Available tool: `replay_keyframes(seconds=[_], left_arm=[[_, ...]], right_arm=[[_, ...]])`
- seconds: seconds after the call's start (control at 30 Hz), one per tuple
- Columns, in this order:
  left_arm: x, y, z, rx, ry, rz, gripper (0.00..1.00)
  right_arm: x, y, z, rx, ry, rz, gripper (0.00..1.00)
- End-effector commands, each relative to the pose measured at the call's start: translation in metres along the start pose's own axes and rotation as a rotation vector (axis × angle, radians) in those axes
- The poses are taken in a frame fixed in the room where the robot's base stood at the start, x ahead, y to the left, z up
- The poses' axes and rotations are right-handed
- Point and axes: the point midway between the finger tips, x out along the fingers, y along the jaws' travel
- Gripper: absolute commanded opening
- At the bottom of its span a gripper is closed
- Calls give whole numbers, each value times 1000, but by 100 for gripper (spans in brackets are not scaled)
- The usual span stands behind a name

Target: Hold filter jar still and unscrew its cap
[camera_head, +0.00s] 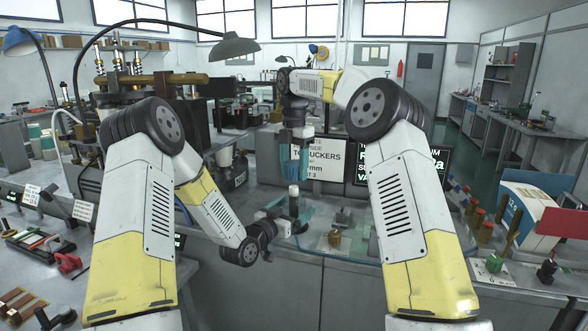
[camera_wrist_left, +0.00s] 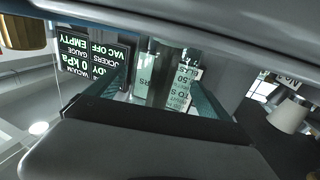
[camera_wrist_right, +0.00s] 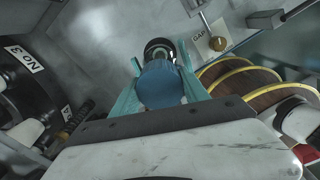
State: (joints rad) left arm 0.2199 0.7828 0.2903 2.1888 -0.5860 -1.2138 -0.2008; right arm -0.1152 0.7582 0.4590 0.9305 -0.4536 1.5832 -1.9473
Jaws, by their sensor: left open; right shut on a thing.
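Glassy upright shapes show between those fingers (camera_wrist_left: 150,85) in the left wrist view; contact cannot be told. My right gripper (camera_head: 293,165) points down above the jar, its teal fingers shut on a blue round piece, which looks like the cap (camera_wrist_right: 163,86). Beyond it a dark round top with a pale ring (camera_wrist_right: 158,48) shows in the right wrist view, apparently the jar.
A white sign (camera_head: 318,160) and a black display (camera_head: 432,165) stand behind. Small brass and grey parts (camera_head: 335,237) sit to the right of the jar. A lamp (camera_head: 235,46) hangs at upper left. A blue and white box (camera_head: 525,215) stands at the right.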

Motion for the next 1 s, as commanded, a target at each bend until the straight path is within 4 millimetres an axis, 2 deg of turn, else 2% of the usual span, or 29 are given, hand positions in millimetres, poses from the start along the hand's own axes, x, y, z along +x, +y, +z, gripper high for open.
replay_keyframes(seconds=[0.17, 0.5, 0.7, 1.0], left_arm=[[-10, -1, 0, 0, 0, -1, 92], [-80, -1, 1, 0, -3, -2, 92], [-110, -1, 1, -1, -1, -3, 92], [-120, 0, 0, 0, 0, 0, 92]], right_arm=[[0, 0, 0, 0, 0, 0, 4], [0, 0, 0, 0, 0, 0, 4], [0, 0, 0, 0, 0, 0, 4], [0, 0, 0, 0, 0, 0, 4]])
